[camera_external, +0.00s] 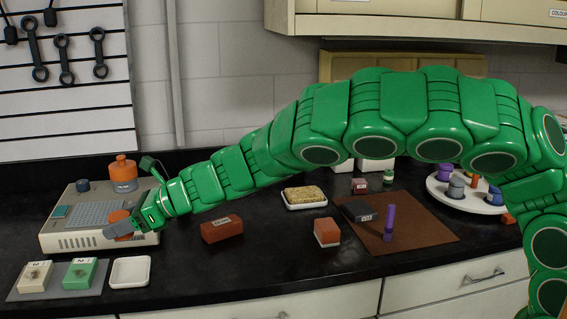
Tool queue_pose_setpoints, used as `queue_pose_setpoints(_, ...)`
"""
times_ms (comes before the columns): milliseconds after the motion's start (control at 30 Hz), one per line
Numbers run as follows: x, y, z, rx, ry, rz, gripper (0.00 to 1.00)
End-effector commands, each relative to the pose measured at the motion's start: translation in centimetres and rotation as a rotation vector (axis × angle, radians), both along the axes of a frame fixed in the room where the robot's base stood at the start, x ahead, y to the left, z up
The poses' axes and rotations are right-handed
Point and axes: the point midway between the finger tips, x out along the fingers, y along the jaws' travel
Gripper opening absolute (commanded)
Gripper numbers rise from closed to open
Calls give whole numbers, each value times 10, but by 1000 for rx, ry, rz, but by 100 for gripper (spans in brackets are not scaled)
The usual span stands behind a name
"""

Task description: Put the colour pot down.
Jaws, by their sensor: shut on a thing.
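My gripper (138,222) is at the left, over the front right part of a grey machine (70,240). It is shut on a small grey piece (117,230) that points left, which I take to be the colour pot; its shape is hard to make out. An orange round part (119,216) shows just behind it, and I cannot tell whether it belongs to the machine or to the pot. Whether the grey piece touches the machine is unclear. Other small pots stand on a white round tray (437,191) at the right.
An orange knobbed piece (124,174) stands on the machine's back. In front lie a grey mat (60,292) with two labelled blocks and a white dish (130,271). Red-brown blocks (222,229), a sponge dish (306,204) and a brown mat (425,232) lie to the right.

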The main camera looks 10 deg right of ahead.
Motion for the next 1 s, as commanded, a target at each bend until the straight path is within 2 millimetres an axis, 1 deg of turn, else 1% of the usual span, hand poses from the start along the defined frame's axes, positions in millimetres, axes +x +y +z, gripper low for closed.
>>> queue_pose_setpoints(267, 3, -2, 2, 0, 0, -3, 23)
queue_pose_setpoints(367, 13, -12, 1, 0, 0, -15, 23)
queue_pose_setpoints(433, 27, -25, 0, 1, 1, -30, 23)
queue_pose_setpoints(467, 34, -32, 0, 1, 0, -38, 23)
queue_pose_setpoints(567, 61, -61, -4, -1, 0, -73, 23)
queue_pose_setpoints(700, 97, -106, -7, 1, 0, -119, 23)
queue_pose_setpoints(767, 112, -126, -9, 1, 1, -140, 23)
queue_pose_setpoints(800, 122, -140, -10, 0, 0, -156, 23)
queue_pose_setpoints(967, 155, -196, -14, 1, 1, -212, 23)
queue_pose_setpoints(1000, 163, -210, -15, 1, 0, -225, 23)
